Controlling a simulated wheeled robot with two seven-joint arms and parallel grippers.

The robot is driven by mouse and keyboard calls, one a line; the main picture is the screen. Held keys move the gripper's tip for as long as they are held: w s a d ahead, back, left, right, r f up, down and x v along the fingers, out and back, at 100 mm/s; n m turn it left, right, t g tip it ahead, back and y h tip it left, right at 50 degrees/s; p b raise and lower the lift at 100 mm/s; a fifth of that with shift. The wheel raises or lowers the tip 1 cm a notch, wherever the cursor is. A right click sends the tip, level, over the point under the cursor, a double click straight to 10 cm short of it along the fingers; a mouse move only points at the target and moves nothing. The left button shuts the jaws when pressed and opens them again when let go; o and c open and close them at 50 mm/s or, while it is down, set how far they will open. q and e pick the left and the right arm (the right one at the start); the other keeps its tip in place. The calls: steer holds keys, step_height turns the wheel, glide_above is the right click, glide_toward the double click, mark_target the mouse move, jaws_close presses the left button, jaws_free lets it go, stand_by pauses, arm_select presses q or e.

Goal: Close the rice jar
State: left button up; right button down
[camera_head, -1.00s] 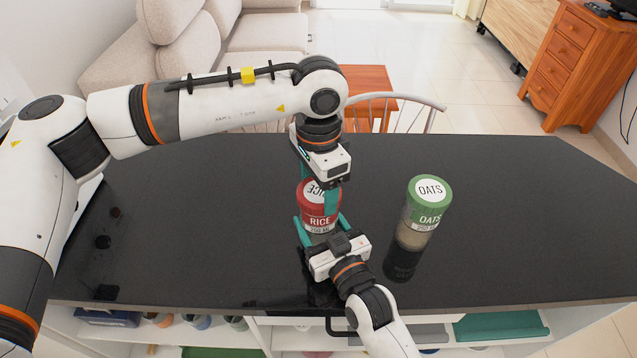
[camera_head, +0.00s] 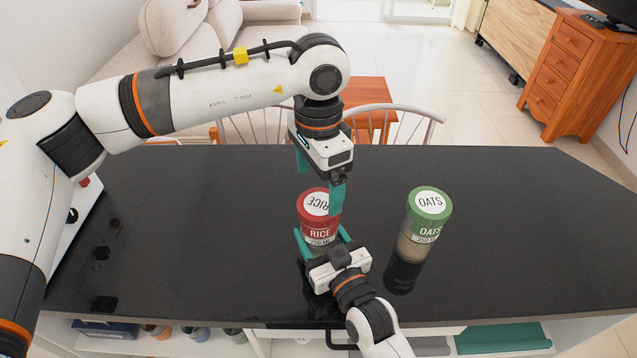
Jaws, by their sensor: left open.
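The rice jar (camera_head: 321,238) stands on the black counter with its red lid (camera_head: 319,203) on top. I cannot tell how tightly the lid sits. My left gripper (camera_head: 319,190) points down just above and behind the lid. Its teal fingers are open and apart, and one overlaps the lid's right edge in the picture. My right gripper (camera_head: 323,240) reaches in from the front with a teal finger on each side of the jar's lower body, and seems shut on it. The jar's base is hidden behind that gripper.
A green-lidded oats jar (camera_head: 426,219) stands to the right of the rice jar.

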arm_select(q)
steer(key=shift+c, duration=0.3)
steer(key=n, duration=0.5)
steer(key=shift+r, duration=0.2)
steer(key=n, duration=0.4)
steer(key=shift+r, duration=0.15)
steer(key=n, duration=0.6)
steer(key=shift+r, duration=0.25)
steer(key=n, duration=0.4)
steer(key=shift+r, duration=0.15)
steer(key=n, duration=0.6)
steer(key=shift+r, duration=0.25)
steer(key=n, duration=0.4)
steer(key=shift+r, duration=0.15)
steer(key=n, duration=0.6)
steer(key=shift+r, duration=0.2)
steer(key=n, duration=0.4)
steer(key=shift+d+r, duration=0.1)
steer(key=shift+r, duration=0.05)
